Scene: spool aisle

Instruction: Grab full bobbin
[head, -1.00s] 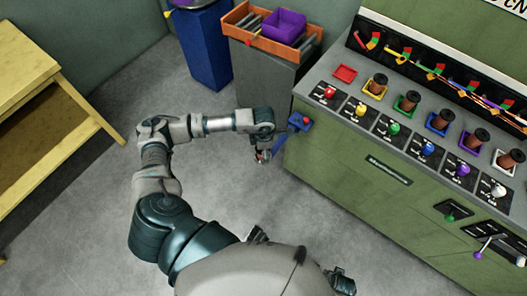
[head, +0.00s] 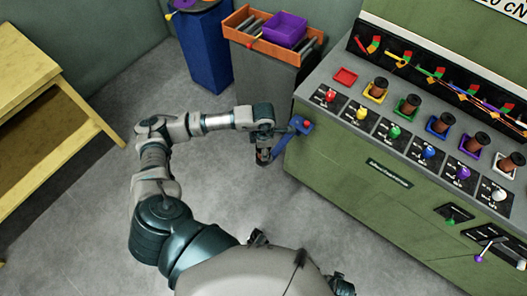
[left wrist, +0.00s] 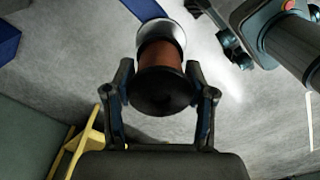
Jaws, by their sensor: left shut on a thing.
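A full bobbin (left wrist: 160,62) with brown-red windings, a dark near flange and a pale far flange sits between the fingers of my left gripper (left wrist: 162,88) in the left wrist view. The fingers are shut on it, one on each side. In the head view my left gripper (head: 263,156) hangs beside the left end of the green machine, where the bobbin is hard to make out. Several other brown bobbins, such as the one by the yellow frame (head: 378,86), stand in coloured square frames on the machine top. The red frame (head: 345,77) is empty. My right gripper is not in view.
The green machine (head: 345,165) fills the right side, with coloured knobs along its top. A blue box with a red button (head: 303,126) juts from its left end, close to my gripper. An orange tray (head: 240,20) and blue bin (head: 205,55) stand behind.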

